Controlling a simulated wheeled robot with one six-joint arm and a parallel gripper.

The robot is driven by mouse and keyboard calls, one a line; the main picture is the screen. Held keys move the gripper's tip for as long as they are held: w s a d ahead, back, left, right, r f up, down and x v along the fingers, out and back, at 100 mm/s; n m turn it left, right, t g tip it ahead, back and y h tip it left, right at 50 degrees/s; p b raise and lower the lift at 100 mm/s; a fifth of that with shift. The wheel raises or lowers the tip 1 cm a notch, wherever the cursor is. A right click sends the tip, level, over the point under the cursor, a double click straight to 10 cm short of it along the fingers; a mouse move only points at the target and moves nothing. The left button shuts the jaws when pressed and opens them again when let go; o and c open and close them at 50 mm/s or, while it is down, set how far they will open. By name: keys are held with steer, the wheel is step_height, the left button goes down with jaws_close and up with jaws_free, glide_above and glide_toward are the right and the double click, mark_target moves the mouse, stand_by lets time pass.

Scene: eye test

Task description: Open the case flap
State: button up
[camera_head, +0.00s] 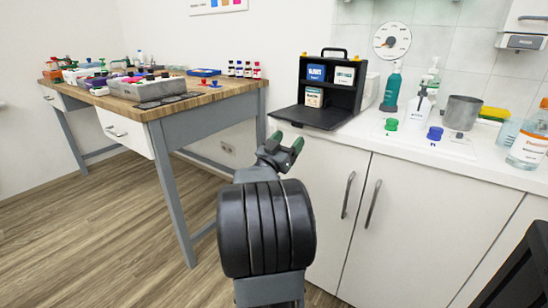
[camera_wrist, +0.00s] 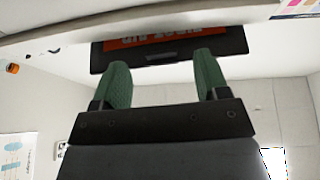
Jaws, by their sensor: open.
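The black case (camera_head: 358,68) with a top handle stands on the white counter, its front open and boxes visible on its shelves. Its case flap (camera_head: 312,117) is folded down, lying about flat in front of the case by the counter edge. In the wrist view, a dark panel (camera_wrist: 215,48) with an orange label, apparently the flap, is partly cut off behind the fingertips. My gripper (camera_head: 284,146) has green fingertips and is open and empty, in front of the counter and below the flap in the picture. It also shows in the wrist view (camera_wrist: 161,64). I see no contact with the flap.
Right of the case stand a teal bottle (camera_head: 391,88), a pump bottle (camera_head: 420,108) and a metal beaker (camera_head: 462,113). Green (camera_head: 391,124) and blue (camera_head: 435,133) stoppers are nearby. A workbench (camera_head: 175,105) with trays stands left. The floor between is clear.

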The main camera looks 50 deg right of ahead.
steer(key=p+v, duration=0.1)
steer(key=v, duration=0.8)
steer(key=shift+a+f, duration=0.15)
steer(key=shift+a, duration=0.25)
steer(key=w+a+r+n+t+y+p, duration=0.8)
steer(key=w+r+t+p, duration=0.3)
steer(key=t+p, duration=0.15)
steer(key=w+a+r+n+t+y+p, duration=0.1)
steer(key=w+a+r+n+y+p, duration=0.15)
steer(key=a+y+p, duration=0.35)
steer(key=w+a+r+n+y+p, duration=0.1)
steer(key=a+r+n+y+p, duration=0.25)
steer(key=a, duration=0.35)
steer(key=s+a+r+n+g+y+p, duration=0.2)
steer(key=s+a+r+g+p, duration=0.1)
steer(key=s+a+p, duration=0.3)
steer(key=s+a+r+n+g+y+p, duration=0.2)
steer(key=s+a+r+g+y+p, duration=0.1)
steer(key=s+a+g+p, duration=0.3)
steer(key=s+p, duration=0.2)
steer(key=s, duration=0.1)
steer(key=shift+s+r+n+p, duration=0.3)
steer(key=shift+s+p, duration=0.05)
